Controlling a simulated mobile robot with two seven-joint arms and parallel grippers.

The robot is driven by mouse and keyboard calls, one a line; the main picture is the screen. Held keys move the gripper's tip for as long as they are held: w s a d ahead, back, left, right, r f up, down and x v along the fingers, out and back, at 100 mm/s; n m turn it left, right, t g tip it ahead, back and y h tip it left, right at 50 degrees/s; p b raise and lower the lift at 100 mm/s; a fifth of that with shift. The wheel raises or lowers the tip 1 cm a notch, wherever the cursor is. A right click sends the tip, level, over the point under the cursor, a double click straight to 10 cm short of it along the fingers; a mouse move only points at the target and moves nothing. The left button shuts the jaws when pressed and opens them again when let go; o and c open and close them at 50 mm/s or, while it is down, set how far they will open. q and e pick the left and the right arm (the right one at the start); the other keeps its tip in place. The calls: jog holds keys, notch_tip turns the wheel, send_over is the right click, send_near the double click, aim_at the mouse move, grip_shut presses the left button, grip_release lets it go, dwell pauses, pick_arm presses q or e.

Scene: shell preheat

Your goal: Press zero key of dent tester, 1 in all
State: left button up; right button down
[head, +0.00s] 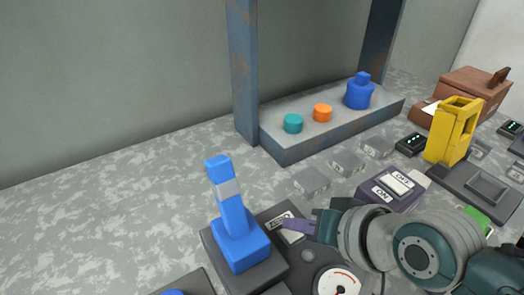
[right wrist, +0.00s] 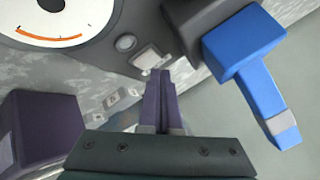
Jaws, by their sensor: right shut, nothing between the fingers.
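The dent tester appears to be the dark grey unit with a white round dial (head: 338,282) at the bottom of the head view. A small pale key plate with lettering (head: 290,236) lies on its top, close to a round grey knob (head: 307,255). My right gripper (head: 286,226) is shut and empty, its purple fingertips over or beside the key plate. In the right wrist view the fingertips (right wrist: 159,74) point at the pale plate (right wrist: 149,58), with the dial (right wrist: 60,18) at upper left. Whether they touch it I cannot tell. My left gripper is out of view.
A blue lever (head: 229,190) on a dark base stands just left of the fingers. A purple ON/OFF switch box (head: 400,201) stands behind my right arm. A rusty-framed ledge (head: 330,138) holds coloured pieces. A yellow holder (head: 450,130) stands at right. Counter at left is clear.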

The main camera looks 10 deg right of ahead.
jog(key=shift+f, duration=0.25)
jog(key=shift+f+b, duration=0.4)
jog(key=shift+f, duration=0.05)
dwell(0.5)
dwell(0.4)
jog(key=shift+r+p, duration=0.85)
jog(key=shift+p, duration=0.15)
jog(key=shift+r, duration=0.1)
